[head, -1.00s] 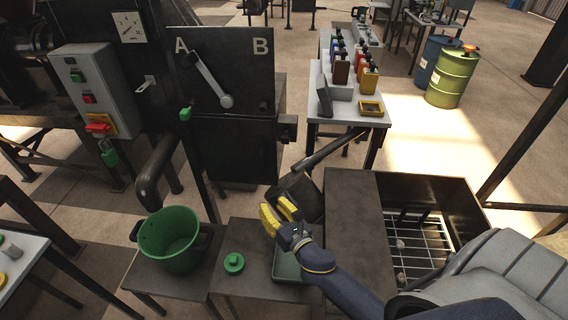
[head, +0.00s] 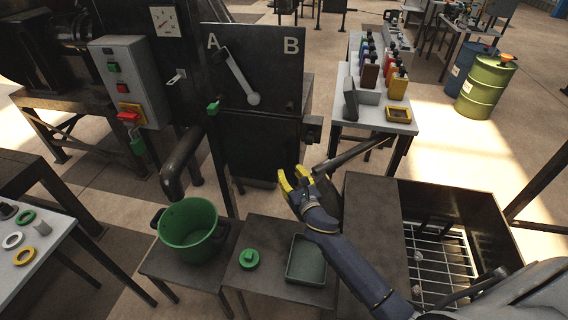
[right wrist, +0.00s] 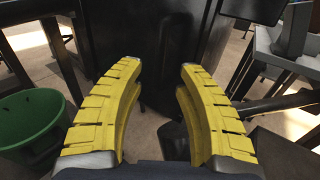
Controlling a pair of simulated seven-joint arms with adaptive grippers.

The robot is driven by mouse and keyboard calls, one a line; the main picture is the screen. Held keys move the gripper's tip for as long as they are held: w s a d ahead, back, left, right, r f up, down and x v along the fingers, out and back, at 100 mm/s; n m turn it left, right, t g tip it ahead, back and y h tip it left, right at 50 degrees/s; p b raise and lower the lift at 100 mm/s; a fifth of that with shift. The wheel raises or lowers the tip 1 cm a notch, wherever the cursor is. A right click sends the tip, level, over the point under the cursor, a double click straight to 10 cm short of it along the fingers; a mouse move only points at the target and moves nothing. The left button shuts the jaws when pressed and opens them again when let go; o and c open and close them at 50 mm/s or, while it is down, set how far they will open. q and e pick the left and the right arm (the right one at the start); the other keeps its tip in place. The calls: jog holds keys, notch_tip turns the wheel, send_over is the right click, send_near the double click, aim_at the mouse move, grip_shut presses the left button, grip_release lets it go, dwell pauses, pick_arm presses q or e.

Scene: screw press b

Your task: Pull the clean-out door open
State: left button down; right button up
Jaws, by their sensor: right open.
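The lower front of the black machine (head: 262,151) has a dark flat panel below the A/B plate (head: 275,75). This panel looks like the clean-out door, and it appears closed. A dark block (head: 313,129) sticks out at its right side; I cannot tell if it is a latch. My right gripper (head: 293,178), with yellow fingers, is open and empty in front of the machine's lower right part, apart from it. In the right wrist view the dark machine face (right wrist: 155,40) lies beyond the open fingers (right wrist: 160,72). My left gripper is out of view.
A green bucket (head: 188,238) stands under a bent black pipe (head: 181,160) at left. A green knobbed disc (head: 249,259) and a grey-green tray (head: 307,262) sit on the low table. A dark open bin with a grid (head: 437,255) stands at right.

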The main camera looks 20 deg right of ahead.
aim_at(285, 164)
jog(key=shift+w, duration=2.95)
grip_shut()
